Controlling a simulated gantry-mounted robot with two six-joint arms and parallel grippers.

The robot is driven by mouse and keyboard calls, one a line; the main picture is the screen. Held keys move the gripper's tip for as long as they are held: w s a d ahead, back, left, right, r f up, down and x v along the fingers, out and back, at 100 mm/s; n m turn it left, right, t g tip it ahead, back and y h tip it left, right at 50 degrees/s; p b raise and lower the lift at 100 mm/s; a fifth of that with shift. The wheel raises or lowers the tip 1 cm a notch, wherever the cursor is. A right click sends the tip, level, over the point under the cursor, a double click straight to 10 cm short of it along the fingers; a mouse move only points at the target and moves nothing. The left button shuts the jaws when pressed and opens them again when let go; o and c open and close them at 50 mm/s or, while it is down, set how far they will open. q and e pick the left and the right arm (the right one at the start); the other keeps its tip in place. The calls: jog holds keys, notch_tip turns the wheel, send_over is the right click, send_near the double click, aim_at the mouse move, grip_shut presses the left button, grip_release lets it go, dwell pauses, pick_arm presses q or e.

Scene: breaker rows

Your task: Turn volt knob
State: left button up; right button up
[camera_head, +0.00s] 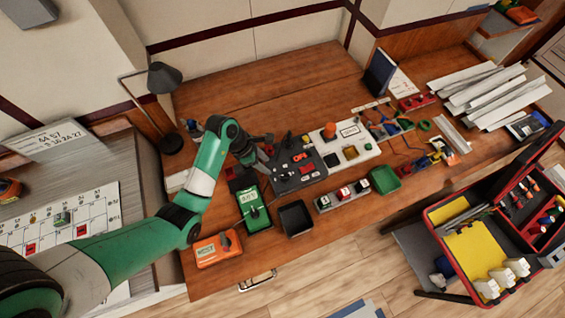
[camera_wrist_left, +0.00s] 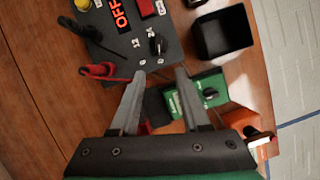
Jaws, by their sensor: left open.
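The dark grey control panel (camera_head: 313,172) lies on the wooden bench, and its near part shows in the left wrist view (camera_wrist_left: 172,62). A black knob (camera_wrist_left: 157,44) stands on it beside small white number marks that look like 12 and 24. I take this for the volt knob. A red OFF display (camera_wrist_left: 119,14) is on the same panel. My left gripper (camera_wrist_left: 160,74) is open and empty, its fingertips just short of the knob and apart from it. In the head view the left gripper (camera_head: 262,162) is at the panel's left edge. My right gripper is not in view.
A green meter (camera_head: 255,212), an orange meter (camera_head: 217,249) and a black tray (camera_head: 297,218) lie near the bench front. A red-clipped lead (camera_wrist_left: 100,70) is beside the left finger. A green tray (camera_head: 384,180) and tools are to the right. A lamp (camera_head: 164,78) stands at the left.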

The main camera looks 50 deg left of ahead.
aim_at(281, 176)
pick_arm(q)
jog(key=x, duration=1.1)
jog(key=shift+w+d+f, duration=0.15)
jog(key=shift+w, duration=0.1)
grip_shut()
